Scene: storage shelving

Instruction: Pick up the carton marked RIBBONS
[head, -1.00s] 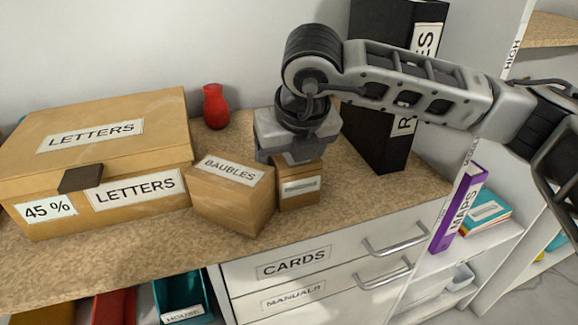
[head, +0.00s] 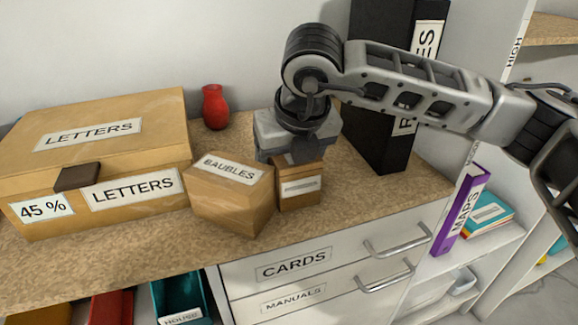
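A small brown carton (head: 299,190) stands on the counter, right of a larger carton marked BAUBLES (head: 232,196). The small carton has a pale label on its front, too small to read, so I cannot tell whether it says RIBBONS. My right gripper (head: 300,158) points down from above at the small carton's top. The gripper's body hides the back of that top and most of the fingers, so I cannot tell whether they are open or shut on it. The small carton appears to rest on the counter. My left gripper is not in view.
A large LETTERS box (head: 140,187) stands at the left, close to the BAUBLES carton. A red vase (head: 215,107) stands behind. A black binder (head: 388,150) stands at the right. Drawers lie below the counter (head: 400,200); its right front is clear.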

